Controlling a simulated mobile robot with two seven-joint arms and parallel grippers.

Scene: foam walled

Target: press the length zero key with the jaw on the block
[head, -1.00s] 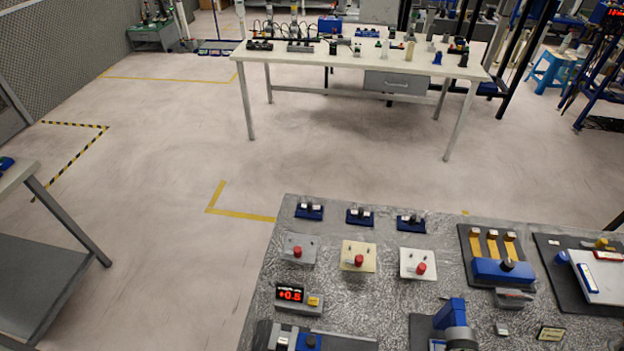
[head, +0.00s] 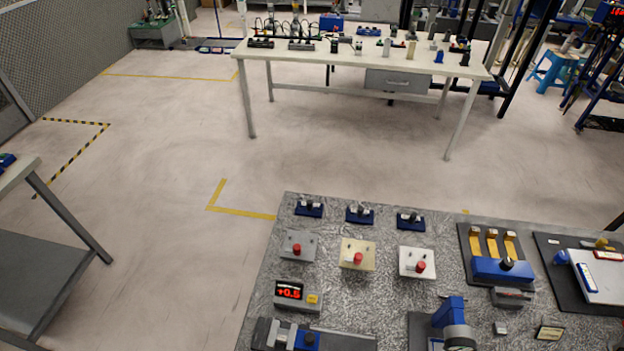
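A small grey readout box (head: 298,300) stands on the left part of the near table. Its display (head: 289,291) shows red digits that read +0.5. A yellow key (head: 313,299) sits at the right of the display. Just in front of it, a grey slide or vise-like fixture (head: 345,342) with a blue part (head: 306,341) is cut off by the bottom edge. I cannot tell for certain which part is the jaw or whether it touches a block. Neither of my grippers is in view.
The near table (head: 262,330) has a mottled grey top. Behind the readout stand boxes with red buttons, grey (head: 298,245), cream (head: 357,254) and white (head: 417,263). A blue-and-grey device (head: 452,318) and a blue fixture with yellow strips (head: 503,268) stand to the right.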

